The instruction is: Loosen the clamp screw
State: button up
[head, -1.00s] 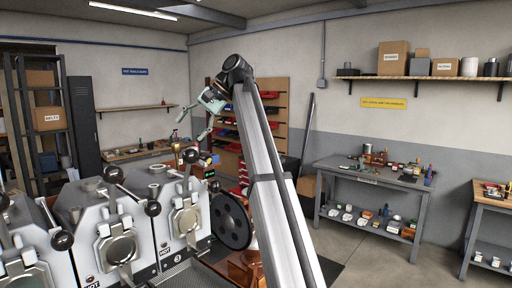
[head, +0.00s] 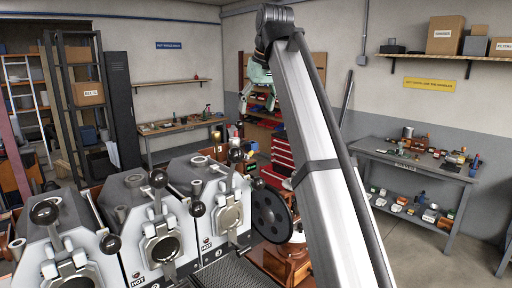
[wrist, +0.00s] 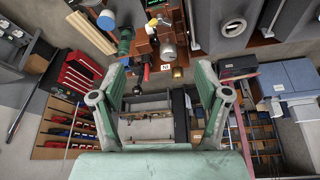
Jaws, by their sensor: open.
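The sample roaster is a row of grey-white units with round front doors and black-knobbed levers; the right unit (head: 218,205) and middle unit (head: 155,235) show in the head view. I cannot pick out the clamp screw in either view. My gripper (head: 258,97) is raised beyond the roaster, small and partly behind my arm. In the wrist view its two green fingers are spread and empty (wrist: 162,72). Small tools and a brass-coloured part (wrist: 177,72) lie beyond the fingertips on a brown surface, not touching them.
A black wheel (head: 271,213) stands right of the roaster. A red drawer cabinet (head: 282,160) is behind it. A wooden workbench (head: 180,132) is at the back wall, and a grey bench (head: 405,165) with small parts is at right. Open floor lies before the grey bench.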

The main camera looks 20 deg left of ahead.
aim_at(248, 155)
jog(key=p+x, duration=0.5)
jog(key=x, duration=1.1)
jog(key=shift+p, duration=0.3)
jog(key=c, duration=1.2)
